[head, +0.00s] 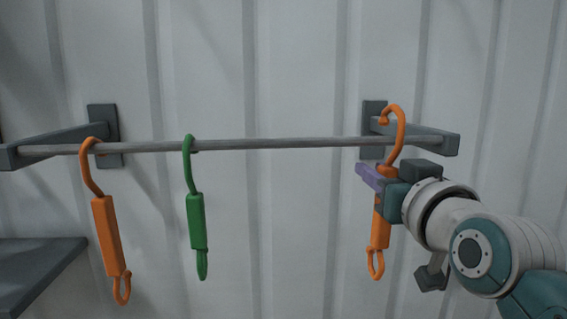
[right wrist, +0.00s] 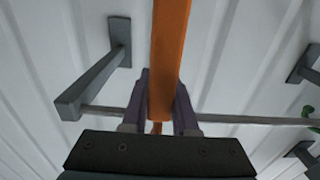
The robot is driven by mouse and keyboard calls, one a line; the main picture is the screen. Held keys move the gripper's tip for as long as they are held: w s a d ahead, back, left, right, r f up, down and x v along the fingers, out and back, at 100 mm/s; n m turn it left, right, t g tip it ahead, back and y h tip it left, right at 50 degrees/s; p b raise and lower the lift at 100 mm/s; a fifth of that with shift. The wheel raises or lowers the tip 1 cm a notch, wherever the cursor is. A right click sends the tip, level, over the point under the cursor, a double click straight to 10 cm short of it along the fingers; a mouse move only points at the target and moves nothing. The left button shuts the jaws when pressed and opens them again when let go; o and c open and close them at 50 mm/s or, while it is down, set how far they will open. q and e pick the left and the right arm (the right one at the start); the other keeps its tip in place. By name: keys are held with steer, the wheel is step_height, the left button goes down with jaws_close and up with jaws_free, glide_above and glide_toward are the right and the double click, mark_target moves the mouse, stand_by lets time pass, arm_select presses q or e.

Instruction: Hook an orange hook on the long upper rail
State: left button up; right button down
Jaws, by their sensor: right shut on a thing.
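The long upper rail (head: 290,143) runs across the head view between two wall brackets. It also shows in the right wrist view (right wrist: 235,119). My right gripper (head: 378,180) is shut on an orange hook (head: 381,228), around its upper body, near the rail's right end. The hook is upright, and its curved top (head: 400,118) rises above the rail's height. I cannot tell whether it touches the rail. In the right wrist view, the hook's orange body (right wrist: 168,55) sits between the fingers (right wrist: 160,105). My left gripper is not in view.
Another orange hook (head: 107,235) hangs near the rail's left end, and a green hook (head: 196,220) hangs to its right. The right bracket (head: 430,138) is close to my right gripper. A dark surface (head: 35,270) is at lower left. The rail's middle is free.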

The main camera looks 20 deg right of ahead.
steer(key=p+v, duration=0.4)
steer(key=v, duration=0.8)
steer(key=shift+p, duration=0.4)
steer(key=shift+r, duration=0.1)
stand_by(1.0)
